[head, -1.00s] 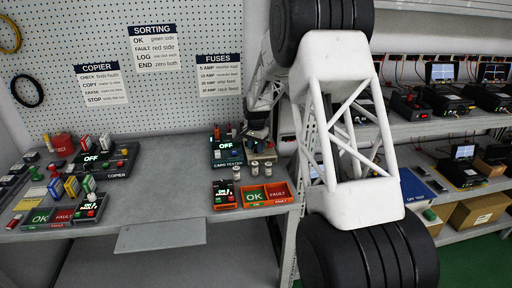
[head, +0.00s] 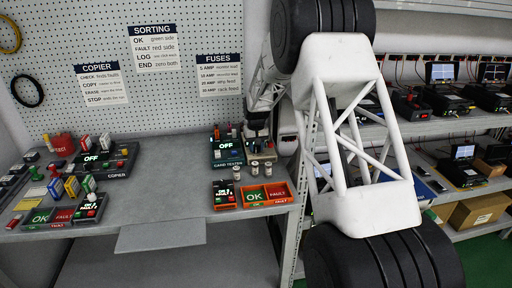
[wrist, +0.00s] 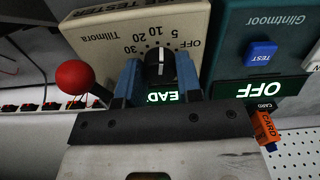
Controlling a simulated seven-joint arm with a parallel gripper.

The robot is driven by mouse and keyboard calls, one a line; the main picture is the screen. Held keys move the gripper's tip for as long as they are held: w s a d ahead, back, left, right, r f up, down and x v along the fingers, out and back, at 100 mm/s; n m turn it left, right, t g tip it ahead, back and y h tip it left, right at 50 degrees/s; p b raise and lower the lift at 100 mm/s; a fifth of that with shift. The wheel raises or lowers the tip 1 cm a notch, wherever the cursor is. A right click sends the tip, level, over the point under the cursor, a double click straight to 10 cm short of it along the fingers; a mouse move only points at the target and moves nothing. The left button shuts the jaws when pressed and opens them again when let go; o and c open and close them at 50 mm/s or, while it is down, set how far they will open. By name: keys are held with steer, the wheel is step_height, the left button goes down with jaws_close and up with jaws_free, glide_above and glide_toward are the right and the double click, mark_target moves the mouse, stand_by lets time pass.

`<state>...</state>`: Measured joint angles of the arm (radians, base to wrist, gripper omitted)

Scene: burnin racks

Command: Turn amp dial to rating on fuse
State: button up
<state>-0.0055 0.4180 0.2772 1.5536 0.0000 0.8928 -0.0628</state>
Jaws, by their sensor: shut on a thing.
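The amp dial (wrist: 154,66) is a black knob with a white line on the beige fuse tester (wrist: 100,38), seen upside down in the wrist view. Its scale reads OFF, 5, 10, 20 and 30; the line points roughly toward 10. My gripper (wrist: 159,72) is shut on the dial, one blue finger on each side. A green-lit screen (wrist: 163,97) below the dial is partly hidden; only "EAD" shows. In the head view my gripper (head: 258,138) is at the table's back right, its fingers too small to make out. I cannot make out the fuse or its rating.
A red ball-topped lever (wrist: 80,77) stands close to the left finger. The dark card tester (wrist: 265,60) with an OFF screen adjoins on the right. In the head view, several small cylinders (head: 254,171) and the OK/FAULT tray (head: 289,186) lie in front.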

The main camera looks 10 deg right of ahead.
mark_target(256, 147)
steer(key=n, duration=0.4)
steer(key=shift+n, duration=2)
steer(key=o, duration=0.9)
steer(key=shift+o, duration=0.2)
steer(key=shift+r, duration=3.9)
